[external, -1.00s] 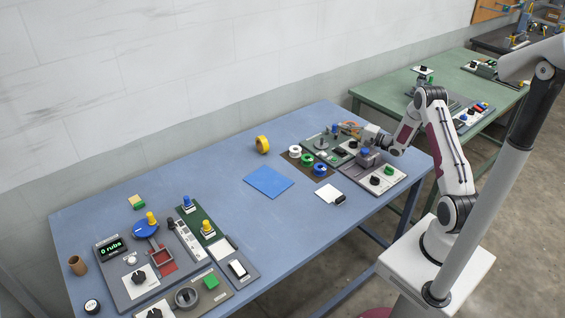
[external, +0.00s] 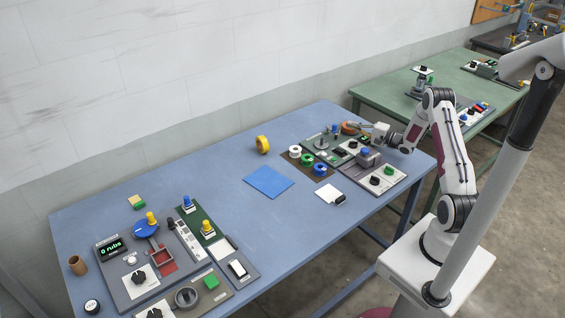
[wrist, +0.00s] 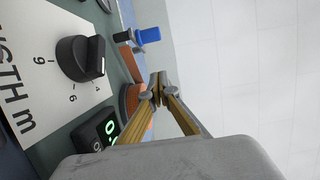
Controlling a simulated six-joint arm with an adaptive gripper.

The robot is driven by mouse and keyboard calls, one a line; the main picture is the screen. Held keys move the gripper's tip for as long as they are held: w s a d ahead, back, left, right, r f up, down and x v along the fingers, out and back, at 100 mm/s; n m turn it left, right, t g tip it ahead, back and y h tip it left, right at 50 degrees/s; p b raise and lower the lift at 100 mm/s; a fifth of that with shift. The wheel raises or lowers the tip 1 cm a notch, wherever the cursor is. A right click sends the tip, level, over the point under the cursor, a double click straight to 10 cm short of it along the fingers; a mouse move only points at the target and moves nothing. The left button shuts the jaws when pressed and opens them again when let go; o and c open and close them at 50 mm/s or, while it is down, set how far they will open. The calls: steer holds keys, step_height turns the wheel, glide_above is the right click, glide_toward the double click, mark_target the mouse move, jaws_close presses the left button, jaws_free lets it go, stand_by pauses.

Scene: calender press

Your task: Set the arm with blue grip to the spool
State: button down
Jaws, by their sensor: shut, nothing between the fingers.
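The blue grip (external: 335,128) stands at the back of the green-topped panel (external: 318,135) on the right part of the blue table. In the wrist view the blue grip (wrist: 149,35) sits beside a dark post, above my fingertips in the picture. An orange-brown round thing, apparently the spool (external: 348,127), is right of the grip; it also shows in the wrist view (wrist: 129,100), partly hidden by my fingers. My gripper (external: 359,125) is shut and empty beside the spool; its fingertips (wrist: 157,82) meet in the wrist view. I cannot tell whether they touch the spool.
A black dial knob (wrist: 80,58) and a green-lit display (wrist: 106,130) are close to my fingers. White, green and blue rolls (external: 307,160) sit left of the panel. A grey panel (external: 381,178) with knobs lies in front. The blue sheet (external: 268,182) lies in open table space.

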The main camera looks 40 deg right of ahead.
steer(key=shift+d+v, duration=0.1)
steer(key=shift+v, duration=1.8)
steer(key=shift+d+v, duration=0.15)
steer(key=shift+v, duration=1.8)
steer(key=shift+w, duration=0.1)
steer(key=shift+w+a, duration=0.1)
steer(key=shift+a, duration=0.05)
steer(key=w+a+r+n+g+y, duration=0.2)
steer(key=a+r+n+g+y, duration=0.2)
steer(key=a+r+n+g, duration=0.5)
steer(key=d+n+g+h, duration=0.1)
steer(key=d+h, duration=0.5)
steer(key=d, duration=0.1)
steer(key=shift+s+d+r, duration=0.2)
steer(key=shift+s+r, duration=0.25)
steer(key=shift+r, duration=0.05)
steer(key=shift+f, duration=0.1)
